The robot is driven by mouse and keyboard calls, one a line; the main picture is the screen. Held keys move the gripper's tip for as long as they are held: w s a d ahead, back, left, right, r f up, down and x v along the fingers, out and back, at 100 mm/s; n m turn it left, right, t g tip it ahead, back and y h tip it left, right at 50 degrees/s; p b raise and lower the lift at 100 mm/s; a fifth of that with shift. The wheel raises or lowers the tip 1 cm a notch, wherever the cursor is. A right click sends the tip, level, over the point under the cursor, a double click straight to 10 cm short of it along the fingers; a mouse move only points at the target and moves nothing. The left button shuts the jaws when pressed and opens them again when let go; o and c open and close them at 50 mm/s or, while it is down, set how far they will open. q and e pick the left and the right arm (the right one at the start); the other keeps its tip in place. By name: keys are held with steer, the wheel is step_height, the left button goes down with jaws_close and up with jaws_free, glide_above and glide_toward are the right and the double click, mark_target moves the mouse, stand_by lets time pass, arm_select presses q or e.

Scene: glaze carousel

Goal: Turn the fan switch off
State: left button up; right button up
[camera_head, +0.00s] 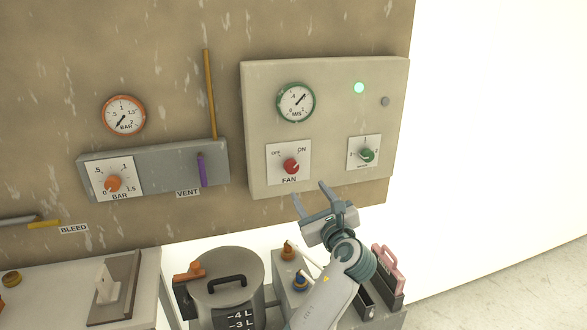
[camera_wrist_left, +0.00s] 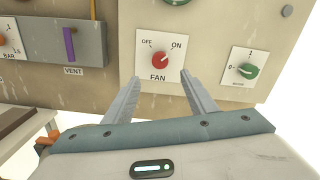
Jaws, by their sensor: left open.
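The fan switch is a red knob (camera_head: 291,166) on a white plate (camera_head: 273,175) marked OFF at left, ON at right and FAN below. Its pale mark appears to be on the right, ON side. It also shows in the left wrist view as a red knob (camera_wrist_left: 159,57). My left gripper (camera_head: 310,191) is open and empty, below and a little right of the knob in the head view. In the left wrist view the knob shows just above the gap between the open fingertips (camera_wrist_left: 161,76), apart from them. My right gripper is not in view.
A green knob (camera_head: 367,156) sits right of the fan plate. A gauge (camera_head: 296,102) and a lit green lamp (camera_head: 359,88) are above on the panel (camera_head: 335,120). A grey box with an orange knob (camera_head: 113,184) and purple lever (camera_head: 201,170) is left. A lidded pot (camera_head: 252,270) stands below.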

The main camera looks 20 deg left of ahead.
mark_target(292, 168)
arm_select(q)
steer(key=p+x, duration=0.3)
steer(key=x, duration=1.1)
steer(key=shift+w+a, duration=0.25)
steer(key=shift+w, duration=0.1)
steer(key=c, duration=1.1)
